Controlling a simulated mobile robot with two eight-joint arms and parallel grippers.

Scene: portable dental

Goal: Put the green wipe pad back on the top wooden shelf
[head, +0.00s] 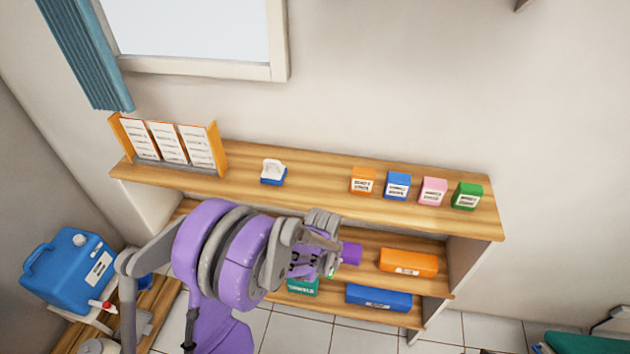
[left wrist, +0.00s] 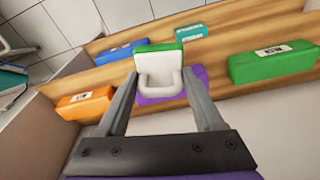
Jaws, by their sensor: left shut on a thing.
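The top wooden shelf (head: 320,178) runs along the wall in the head view. My left gripper (head: 328,262) is in front of the lower shelf, below the top board's front edge. In the left wrist view my left gripper (left wrist: 165,98) is shut on the green wipe pad (left wrist: 157,47), which has a white body with a looped top and a green base. In the head view my gripper hides most of the pad; only a little green shows. My right gripper is not in view.
A blue-and-white pad (head: 272,174) stands on the top shelf, between the card rack (head: 170,142) and several small boxes, the nearest orange (head: 362,180). Bare board separates them. Below are orange (head: 408,262) and blue (head: 379,297) boxes. A blue jug (head: 68,272) stands left.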

